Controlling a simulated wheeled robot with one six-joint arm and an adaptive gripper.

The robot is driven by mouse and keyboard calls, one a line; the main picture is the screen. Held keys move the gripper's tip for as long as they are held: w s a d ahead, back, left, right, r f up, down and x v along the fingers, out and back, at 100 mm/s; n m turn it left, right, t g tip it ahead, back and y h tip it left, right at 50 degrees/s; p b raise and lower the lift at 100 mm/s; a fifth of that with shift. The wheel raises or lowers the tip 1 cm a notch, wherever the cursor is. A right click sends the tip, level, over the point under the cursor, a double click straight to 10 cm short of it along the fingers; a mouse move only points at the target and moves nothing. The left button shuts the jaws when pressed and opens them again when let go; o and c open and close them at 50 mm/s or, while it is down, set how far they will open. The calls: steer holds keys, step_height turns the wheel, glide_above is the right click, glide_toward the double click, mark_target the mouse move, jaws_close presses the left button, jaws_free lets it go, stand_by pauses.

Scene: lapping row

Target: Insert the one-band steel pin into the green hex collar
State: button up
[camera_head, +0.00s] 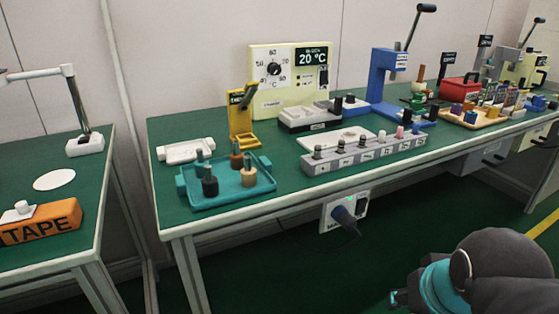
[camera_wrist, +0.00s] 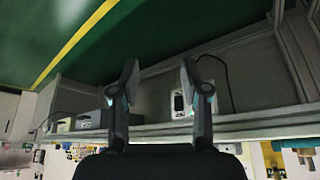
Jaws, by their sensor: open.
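My gripper (camera_wrist: 160,78) is open and empty in the wrist view, with its two fingers apart. In the head view my gripper (camera_head: 398,299) is at the lower right, in front of the bench and well away from the parts on it. Several pins with grey steel shafts and dark or tan lower parts stand in a teal tray (camera_head: 262,187). I cannot make out bands, so I cannot tell which is the one-band steel pin. A small green part (camera_head: 417,104) is by the blue press; I cannot tell if it is the green hex collar.
A grey rack (camera_head: 318,169) with several small parts lies along the front of the green bench (camera_head: 170,130). A yellow stand (camera_head: 240,122), a cream control box (camera_head: 262,95) and a blue press (camera_head: 385,80) stand behind. A separate table (camera_head: 95,190) is at left.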

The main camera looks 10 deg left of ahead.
steer(key=w+a+r+m+g+p, duration=0.1)
steer(key=w+a+r, duration=0.2)
steer(key=w+r, duration=0.8)
step_height(320, 180, up, 15)
steer(key=m+g+p, duration=0.3)
steer(key=m+g, duration=0.1)
steer(key=m, duration=0.1)
glide_above(318, 146)
steer(key=shift+n, duration=0.3)
step_height(318, 146, down, 9)
steer(key=shift+s+r, duration=0.15)
step_height(318, 146, down, 5)
steer(key=shift+r+b, duration=0.1)
steer(key=shift+b, duration=0.3)
jaws_close()
